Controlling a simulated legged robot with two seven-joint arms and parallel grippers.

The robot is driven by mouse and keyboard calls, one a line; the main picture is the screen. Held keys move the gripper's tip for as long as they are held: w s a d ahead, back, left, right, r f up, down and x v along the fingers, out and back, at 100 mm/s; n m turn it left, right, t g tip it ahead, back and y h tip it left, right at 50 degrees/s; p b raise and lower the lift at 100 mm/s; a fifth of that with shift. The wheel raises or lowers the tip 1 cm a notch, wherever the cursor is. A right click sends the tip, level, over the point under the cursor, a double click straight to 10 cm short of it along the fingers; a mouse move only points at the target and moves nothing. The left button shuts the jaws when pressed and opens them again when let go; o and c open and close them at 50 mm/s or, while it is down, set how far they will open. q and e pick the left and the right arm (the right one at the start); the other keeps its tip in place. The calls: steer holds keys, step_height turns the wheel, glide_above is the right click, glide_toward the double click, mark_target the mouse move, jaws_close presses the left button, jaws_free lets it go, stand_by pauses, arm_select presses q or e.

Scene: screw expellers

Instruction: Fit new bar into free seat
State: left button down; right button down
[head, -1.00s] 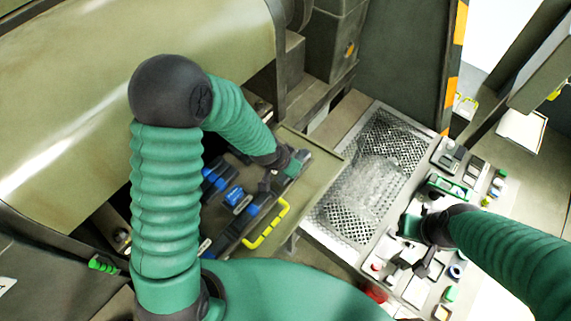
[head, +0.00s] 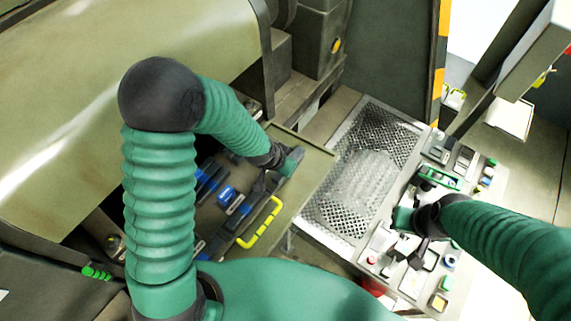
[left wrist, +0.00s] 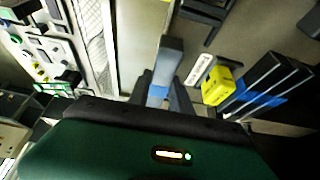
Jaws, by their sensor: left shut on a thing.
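In the head view my left gripper (head: 284,168) is over the right part of the open machine bay, and the bar is hard to make out there. Dark bars with blue bands (left wrist: 262,88) stand in a row at the right of the left wrist view. In the head view, blue-banded bars (head: 208,182) lie left of the gripper. The free seat cannot be made out. My right gripper (head: 415,250) is over the parts table; its fingers are unclear.
A yellow handle (head: 262,222) edges the bay. A yellow block (left wrist: 216,86) and a pale label (left wrist: 199,70) are close right of the held bar. A perforated metal plate (head: 365,175) lies between the bay and the white parts table (head: 412,285), which is crowded with small items.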

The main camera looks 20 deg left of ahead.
arm_select(q)
steer(key=shift+a+f, duration=0.2)
steer(key=shift+a, duration=0.3)
steer(key=shift+a+f, duration=0.3)
steer(key=shift+a, duration=0.55)
steer(key=shift+a+b, duration=0.15)
steer(key=shift+b, duration=0.15)
steer(key=shift+d+f, duration=0.25)
steer(key=shift+d, duration=0.05)
steer(key=shift+a, duration=0.35)
steer(key=c, duration=1.2)
jaws_free()
steer(key=shift+a, duration=0.15)
steer(key=shift+o, duration=0.6)
steer(key=shift+s, duration=0.1)
arm_select(e)
steer(key=shift+a+f, duration=0.4)
steer(key=shift+a, duration=0.25)
arm_select(q)
steer(key=shift+d, duration=0.2)
